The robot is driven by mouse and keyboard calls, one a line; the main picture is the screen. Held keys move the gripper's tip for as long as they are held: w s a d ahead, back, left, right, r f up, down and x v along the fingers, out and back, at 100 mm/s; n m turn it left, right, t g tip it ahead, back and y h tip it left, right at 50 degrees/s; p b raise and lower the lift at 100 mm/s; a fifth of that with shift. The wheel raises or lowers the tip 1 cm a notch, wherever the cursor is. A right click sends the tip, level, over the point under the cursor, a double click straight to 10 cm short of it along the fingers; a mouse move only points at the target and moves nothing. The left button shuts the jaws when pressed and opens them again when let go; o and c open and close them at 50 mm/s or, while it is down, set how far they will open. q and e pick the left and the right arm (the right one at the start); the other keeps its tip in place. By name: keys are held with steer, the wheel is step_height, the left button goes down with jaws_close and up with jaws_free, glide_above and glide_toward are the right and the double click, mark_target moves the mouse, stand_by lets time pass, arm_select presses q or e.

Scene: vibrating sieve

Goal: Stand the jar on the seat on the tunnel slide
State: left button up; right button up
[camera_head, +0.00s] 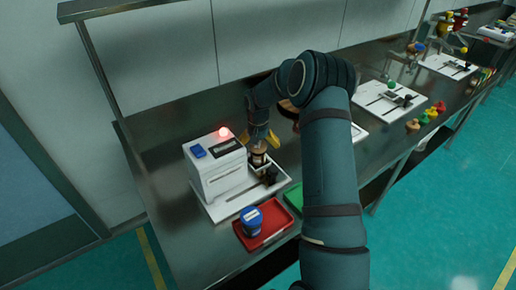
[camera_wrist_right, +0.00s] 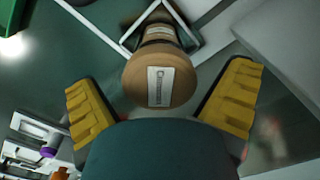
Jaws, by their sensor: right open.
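A jar with a brown top (camera_head: 258,150) stands upright at the front right side of the white box machine, above its white base plate. In the right wrist view the jar's brown lid (camera_wrist_right: 160,82) carries a white label, and a white-edged frame (camera_wrist_right: 152,14) shows around its lower part. I cannot tell exactly what its bottom rests on. My right gripper (camera_head: 262,136) is just above the jar, pointing down. In the wrist view its yellow fingers (camera_wrist_right: 160,103) are open, one on each side of the lid, with gaps. My left gripper is not in view.
The white machine (camera_head: 214,172) has a lit red lamp. A black knob (camera_head: 270,175) sits on the plate. A red tray (camera_head: 270,236) holds a blue-lidded jar (camera_head: 251,217); a green tray (camera_head: 293,197) is beside it. More white plates (camera_head: 372,88) stand further along the bench.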

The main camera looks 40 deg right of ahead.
step_height(320, 180, up, 11)
steer(key=shift+p, duration=0.85)
